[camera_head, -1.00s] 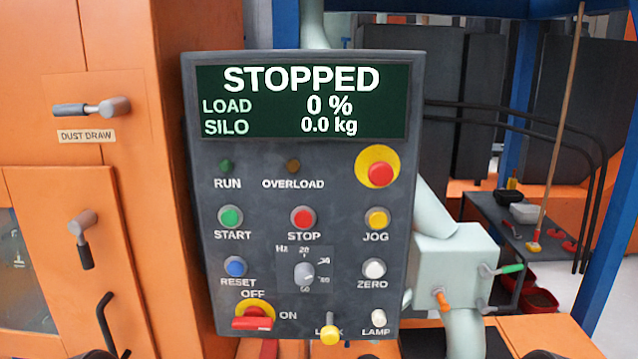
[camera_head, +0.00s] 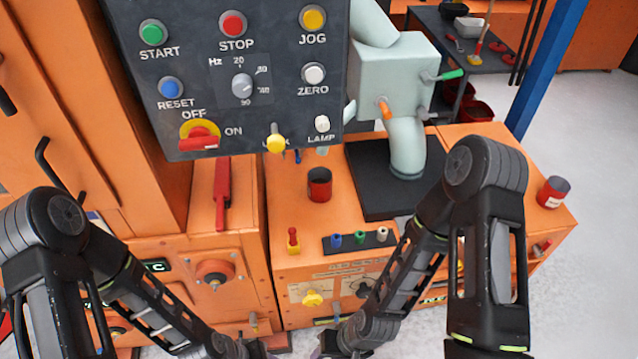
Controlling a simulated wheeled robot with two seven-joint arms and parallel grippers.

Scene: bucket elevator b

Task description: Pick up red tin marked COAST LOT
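A red tin (camera_head: 552,193) with a dark top and a pale label stands at the far right corner of the orange machine top; its lettering is too small to read. A second red tin (camera_head: 320,186) with a dark upper part stands on the orange top in the middle, below the control panel; no marking is readable on it. My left gripper (camera_head: 252,348) and my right gripper (camera_head: 330,347) are low at the bottom edge, in front of the machine and well apart from both tins. Their fingers are cut off or too small to show whether they are open.
The control panel (camera_head: 222,100) overhangs the top. A black plate (camera_head: 372,185) lies under the pale pipe (camera_head: 407,150). Red, blue, green and white small items stand along the front edge. A red-handled bar (camera_head: 222,190) lies left. My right forearm crosses before the right side.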

